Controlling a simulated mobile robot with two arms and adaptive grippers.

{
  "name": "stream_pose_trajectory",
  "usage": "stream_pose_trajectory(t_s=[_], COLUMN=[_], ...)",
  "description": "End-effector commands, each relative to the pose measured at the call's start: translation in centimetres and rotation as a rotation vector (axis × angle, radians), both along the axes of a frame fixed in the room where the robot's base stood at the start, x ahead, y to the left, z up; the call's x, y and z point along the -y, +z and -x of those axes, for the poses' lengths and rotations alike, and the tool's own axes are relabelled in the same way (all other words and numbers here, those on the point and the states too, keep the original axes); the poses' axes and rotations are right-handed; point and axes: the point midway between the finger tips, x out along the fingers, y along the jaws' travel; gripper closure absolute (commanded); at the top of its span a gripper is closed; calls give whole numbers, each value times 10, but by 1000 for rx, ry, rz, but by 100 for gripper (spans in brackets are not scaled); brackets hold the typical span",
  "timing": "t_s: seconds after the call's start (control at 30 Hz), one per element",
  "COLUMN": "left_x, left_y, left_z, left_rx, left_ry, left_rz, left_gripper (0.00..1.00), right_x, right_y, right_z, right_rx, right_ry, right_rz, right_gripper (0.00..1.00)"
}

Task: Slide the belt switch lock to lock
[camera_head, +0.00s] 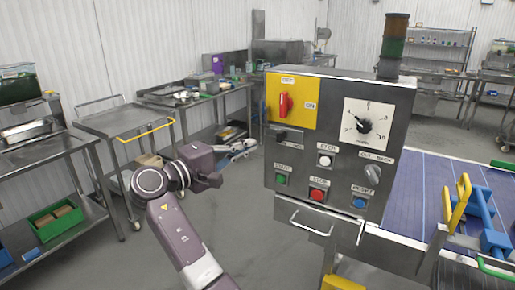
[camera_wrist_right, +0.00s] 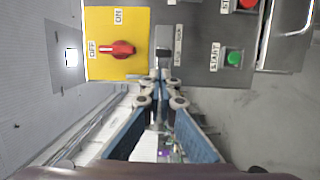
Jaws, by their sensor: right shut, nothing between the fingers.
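The grey control box (camera_head: 345,85) stands in front of me. The belt switch lock looks to be the small dark slider (camera_head: 281,135) below the yellow plate (camera_head: 291,101); in the right wrist view it is a black tab (camera_wrist_right: 163,52) beside a label too blurred to read. My right gripper (camera_head: 250,144) is shut and empty at the box's left edge. In the right wrist view its fingertips (camera_wrist_right: 160,73) point at the slider and nearly meet it; I cannot tell if they touch. My left gripper is not in view.
A red rotary switch (camera_head: 283,105) sits on the yellow plate. Green (camera_head: 280,180), red (camera_head: 318,194), blue (camera_head: 359,202) and white (camera_head: 325,160) buttons and a dial (camera_head: 364,122) share the panel. A blue conveyor (camera_head: 412,195) lies right; a cart (camera_head: 110,122) stands left.

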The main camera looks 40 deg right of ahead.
Motion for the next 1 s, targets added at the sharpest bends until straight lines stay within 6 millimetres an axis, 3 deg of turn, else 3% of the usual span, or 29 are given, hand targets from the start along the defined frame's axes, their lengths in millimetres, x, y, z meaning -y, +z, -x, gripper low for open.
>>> stream_pose_trajectory(t_s=[0.1,0.2,0.43,0.8,0.9,1.0], left_x=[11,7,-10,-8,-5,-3], left_y=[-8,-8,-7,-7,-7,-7], left_z=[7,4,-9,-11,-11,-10], left_rx=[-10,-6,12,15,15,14], left_ry=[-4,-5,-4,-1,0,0], left_rz=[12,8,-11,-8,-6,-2], left_gripper=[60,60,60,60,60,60], right_x=[-15,-20,-22,-22,-22,-24], right_y=[-2,-1,0,-1,-17,-60], right_z=[1,3,3,2,-8,-32], right_rx=[-2,-2,-2,-4,-31,-93], right_ry=[3,1,0,4,36,118], right_rz=[0,0,0,1,1,-11], right_gripper=[100,100,100,100,100,100])
